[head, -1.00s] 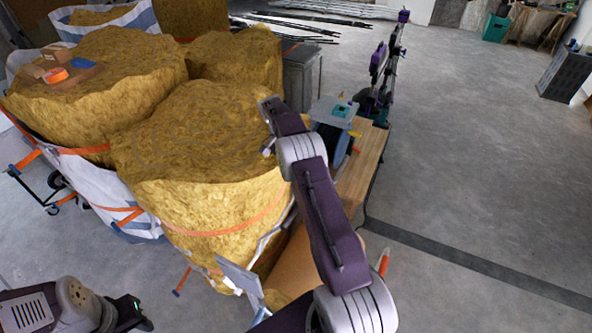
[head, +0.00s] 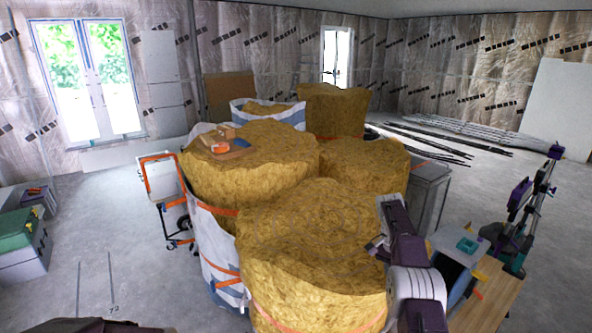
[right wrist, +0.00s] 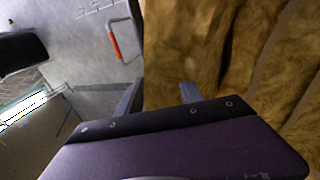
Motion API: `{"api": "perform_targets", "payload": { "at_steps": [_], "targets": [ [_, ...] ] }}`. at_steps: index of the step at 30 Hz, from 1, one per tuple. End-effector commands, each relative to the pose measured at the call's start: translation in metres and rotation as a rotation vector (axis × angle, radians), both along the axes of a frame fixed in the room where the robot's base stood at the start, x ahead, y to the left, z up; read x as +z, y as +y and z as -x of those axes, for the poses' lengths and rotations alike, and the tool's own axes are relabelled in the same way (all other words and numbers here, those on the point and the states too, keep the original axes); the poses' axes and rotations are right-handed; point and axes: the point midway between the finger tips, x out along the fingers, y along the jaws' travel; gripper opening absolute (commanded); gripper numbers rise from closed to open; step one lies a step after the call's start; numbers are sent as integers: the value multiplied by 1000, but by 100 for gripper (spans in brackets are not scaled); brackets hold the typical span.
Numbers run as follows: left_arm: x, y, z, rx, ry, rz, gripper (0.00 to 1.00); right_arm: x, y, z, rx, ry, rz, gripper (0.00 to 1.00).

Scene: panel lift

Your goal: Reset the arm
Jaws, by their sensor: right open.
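My right arm (head: 408,250) rises from the bottom edge in the head view, right of centre, in front of the right side of the nearest insulation bale. Its gripper (head: 376,222) is at the bale's right edge. In the right wrist view the two fingers of the right gripper (right wrist: 158,96) stand apart with nothing between them. Brown fibrous bale material lies behind them; I cannot tell whether they touch it. A dark part of my left arm (head: 90,326) shows at the bottom left edge of the head view; its gripper is out of sight.
Several yellow-brown insulation bales (head: 310,240) fill the middle. A wooden workbench (head: 490,295) with a tool stands right of my right arm, near a purple and black stand (head: 520,215). A grey cabinet (head: 428,190) is behind. A wheeled orange-framed cart (head: 165,185) is left.

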Motion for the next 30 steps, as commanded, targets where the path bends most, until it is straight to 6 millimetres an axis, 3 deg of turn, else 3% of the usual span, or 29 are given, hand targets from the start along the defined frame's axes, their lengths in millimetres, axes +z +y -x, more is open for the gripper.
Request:
{"api": "perform_targets", "payload": {
  "at_steps": [1,4,7,12,17,21,25,27,30],
  "targets": [
    [0,0,0,0,0,0,36,25,8,-5,18,-39,9,43],
    [0,0,0,0,0,0,36,63,32,6,61,-46,0,43],
    [0,0,0,0,0,0,36,84,56,23,116,-48,-21,43],
    [0,0,0,0,0,0,36,94,97,63,275,-65,-84,43],
    [0,0,0,0,0,0,36,71,137,125,485,-88,-169,43],
    [0,0,0,0,0,0,36,30,161,190,666,-109,-240,43],
    [0,0,0,0,0,0,36,-12,170,241,794,-118,-284,43],
    [0,0,0,0,0,0,36,-30,172,256,859,-125,-297,43],
    [0,0,0,0,0,0,36,-32,173,237,953,-203,-266,43]
  ]
}}
